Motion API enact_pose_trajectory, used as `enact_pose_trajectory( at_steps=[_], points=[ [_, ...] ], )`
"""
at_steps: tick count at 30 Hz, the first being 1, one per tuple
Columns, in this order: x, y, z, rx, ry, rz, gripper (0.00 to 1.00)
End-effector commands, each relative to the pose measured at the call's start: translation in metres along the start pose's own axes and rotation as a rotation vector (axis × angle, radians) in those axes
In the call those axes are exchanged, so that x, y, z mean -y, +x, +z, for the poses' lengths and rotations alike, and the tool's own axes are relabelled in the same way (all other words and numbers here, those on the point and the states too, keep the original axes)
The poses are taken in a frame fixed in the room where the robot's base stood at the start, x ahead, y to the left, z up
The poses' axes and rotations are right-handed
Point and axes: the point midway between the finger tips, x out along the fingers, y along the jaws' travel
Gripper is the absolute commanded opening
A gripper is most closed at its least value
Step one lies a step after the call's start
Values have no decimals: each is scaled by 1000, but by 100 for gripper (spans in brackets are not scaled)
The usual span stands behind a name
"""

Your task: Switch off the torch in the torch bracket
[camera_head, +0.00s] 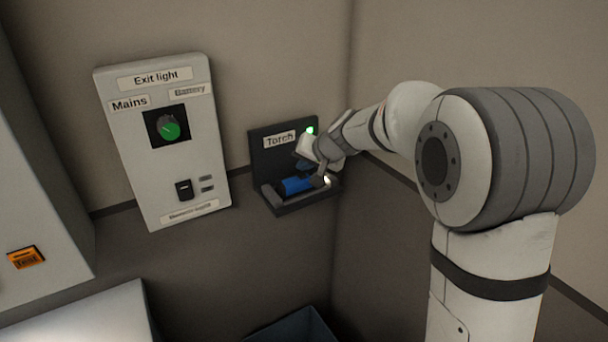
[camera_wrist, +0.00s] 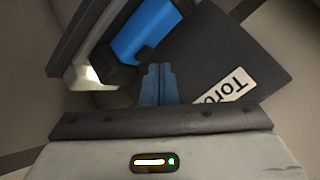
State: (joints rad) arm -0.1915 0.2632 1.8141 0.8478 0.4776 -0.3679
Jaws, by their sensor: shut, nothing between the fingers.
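The torch (camera_head: 295,186) is blue and lies in the dark torch bracket (camera_head: 290,208) on the wall, under a "Torch" label (camera_head: 279,140). Its right end glows bright in the head view. The torch also shows in the wrist view (camera_wrist: 145,30), with a lit patch on the bracket at its lower end. In the head view my wrist partly covers the bracket's back plate.
A white exit light panel (camera_head: 200,140) with a green knob (camera_head: 170,131) and a black switch (camera_head: 184,190) is on the wall to the left. An orange test button (camera_head: 26,257) is at far left. A blue bin (camera_head: 295,328) stands below.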

Motion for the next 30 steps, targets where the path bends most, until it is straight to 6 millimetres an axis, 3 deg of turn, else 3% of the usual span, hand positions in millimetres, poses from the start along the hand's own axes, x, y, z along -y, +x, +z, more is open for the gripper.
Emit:
enact_pose_trajectory(
  at_steps=[30],
  points=[
    [-5, 5, 6, 0, 0, 0, 0]
  ],
)
